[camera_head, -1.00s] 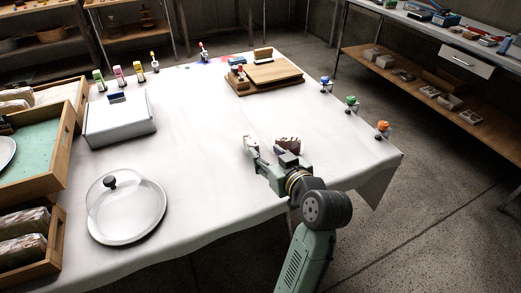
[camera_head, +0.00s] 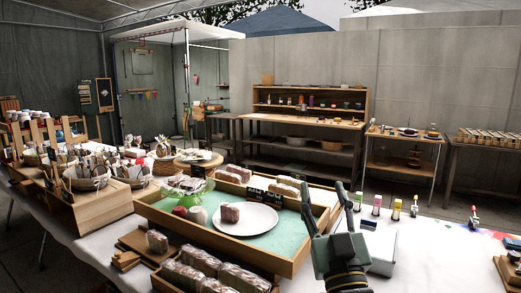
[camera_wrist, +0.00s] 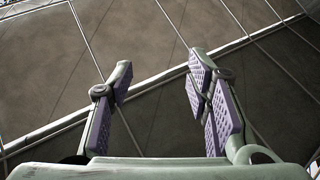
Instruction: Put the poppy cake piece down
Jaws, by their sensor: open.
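My gripper (camera_head: 323,192) points upward at the front right of the green-lined wooden tray in the head view, with its fingers apart. In the wrist view its two purple-padded fingers (camera_wrist: 160,68) stand wide with nothing between them. A wrapped cake piece (camera_head: 229,213) lies on the white plate (camera_head: 262,219) in the tray, left of my gripper and apart from it. Another cake piece (camera_head: 157,241) stands on a small wooden board (camera_head: 134,242) at the front left. I cannot tell which piece is poppy cake.
Wrapped loaves (camera_head: 207,262) fill a crate in front. A white box (camera_head: 383,246) stands right of my gripper, with small coloured bottles (camera_head: 377,203) behind it. Baskets (camera_head: 86,179) crowd the left.

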